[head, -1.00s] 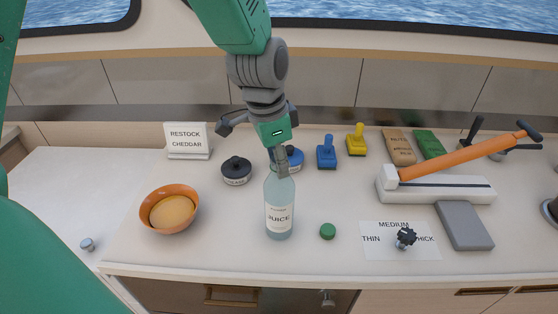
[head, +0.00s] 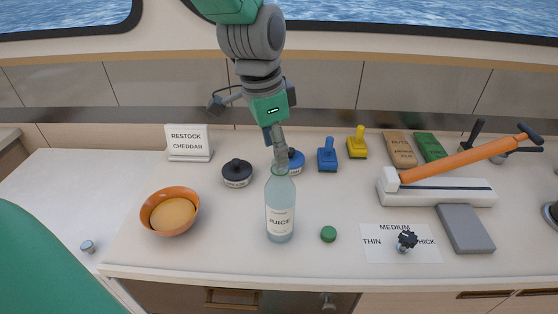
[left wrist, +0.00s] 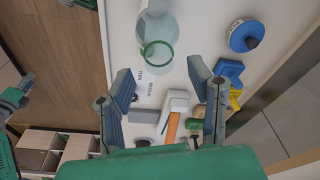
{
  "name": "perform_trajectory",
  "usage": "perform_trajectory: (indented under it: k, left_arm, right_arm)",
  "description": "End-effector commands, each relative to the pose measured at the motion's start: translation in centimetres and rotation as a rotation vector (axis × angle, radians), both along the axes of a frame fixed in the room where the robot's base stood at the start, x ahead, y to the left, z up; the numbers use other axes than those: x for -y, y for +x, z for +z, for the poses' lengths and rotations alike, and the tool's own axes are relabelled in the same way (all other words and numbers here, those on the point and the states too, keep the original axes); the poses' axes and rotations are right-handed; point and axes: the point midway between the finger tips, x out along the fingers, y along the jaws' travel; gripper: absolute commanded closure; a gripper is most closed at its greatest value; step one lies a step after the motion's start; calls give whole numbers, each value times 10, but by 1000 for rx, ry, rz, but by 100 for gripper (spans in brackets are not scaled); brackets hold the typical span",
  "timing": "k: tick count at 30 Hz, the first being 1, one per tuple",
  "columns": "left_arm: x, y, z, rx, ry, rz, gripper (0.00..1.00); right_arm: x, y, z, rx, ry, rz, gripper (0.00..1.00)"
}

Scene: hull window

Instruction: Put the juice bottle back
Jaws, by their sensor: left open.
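The juice bottle (head: 280,218) is clear, pale blue and labelled JUICE. It stands upright and uncapped near the front of the counter. A green cap (head: 328,234) lies to its right. My left gripper (head: 279,152) is open just above and behind the bottle's neck in the head view. In the left wrist view my left gripper (left wrist: 166,88) has its fingers spread and empty. The bottle's green-rimmed mouth (left wrist: 157,55) shows just beyond the fingertips. A grey-green part at the left edge looks like my right gripper (left wrist: 18,98); its jaws are unclear.
An orange bowl (head: 169,211) and a RESTOCK CHEDDAR sign (head: 188,143) stand left. A black-lidded jar (head: 237,173), a blue-lidded jar (head: 296,162), and blue (head: 327,155) and yellow (head: 357,143) handled pieces stand behind. A slicer with an orange arm (head: 460,161) is right.

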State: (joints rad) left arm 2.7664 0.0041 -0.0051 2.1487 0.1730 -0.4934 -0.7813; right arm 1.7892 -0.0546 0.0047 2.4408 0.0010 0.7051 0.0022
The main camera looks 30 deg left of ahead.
Motion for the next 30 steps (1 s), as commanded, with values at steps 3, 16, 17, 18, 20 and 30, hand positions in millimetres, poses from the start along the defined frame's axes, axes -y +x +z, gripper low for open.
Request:
perform_trajectory:
  k: [3,16,17,18,20,30]
  left_arm:
    - [-3,-2,28,6,0,1,53]
    - [-6,-8,72,-2,1,1,53]
    - [-6,-8,72,-2,1,1,53]
    - [-6,-8,72,-2,1,1,53]
    - [-6,-8,72,-2,1,1,53]
    - [-6,-8,71,-2,1,0,53]
  right_arm:
    - [0,0,0,0,0,0,60]
    - [0,0,0,0,0,0,60]
    - [0,0,0,0,0,0,60]
    - [0,0,0,0,0,0,60]
    - [0,0,0,0,0,0,60]
    - [0,0,0,0,0,0,60]
